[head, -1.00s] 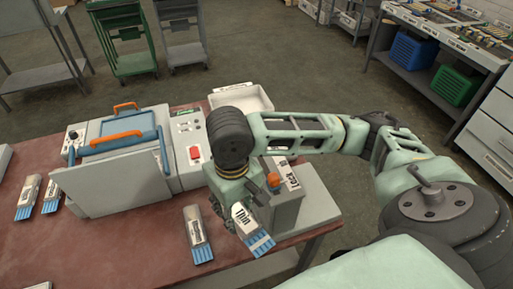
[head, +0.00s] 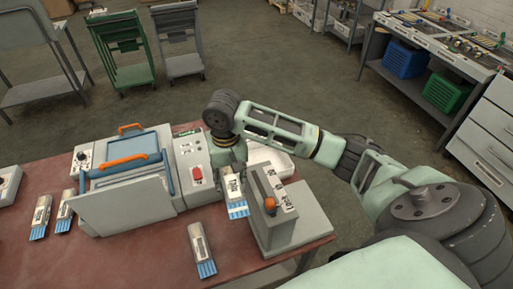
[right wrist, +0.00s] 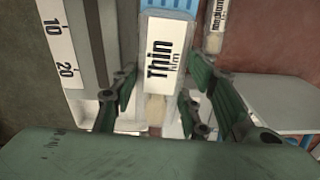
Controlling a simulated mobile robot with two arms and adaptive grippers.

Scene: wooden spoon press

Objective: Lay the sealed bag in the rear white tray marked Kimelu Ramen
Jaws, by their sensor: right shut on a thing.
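My right gripper (head: 230,165) is shut on a sealed bag (head: 235,188) with a white label reading "Thin" and blue stripes at its lower end. The bag is held above the table, between the press and a grey device. In the right wrist view the bag (right wrist: 167,50) hangs between the fingers (right wrist: 160,100). A white tray (head: 284,165) stands at the table's back, behind the grey device. My right arm hides part of it, and no marking on it can be read. My left gripper is not in view.
The grey device (head: 285,228) with an orange knob stands just right of the bag. The press (head: 125,190) with orange handles is to the left. Another bag (head: 201,250) lies in front, two more (head: 40,215) at left. The red-brown table (head: 130,262) is mostly bare in front.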

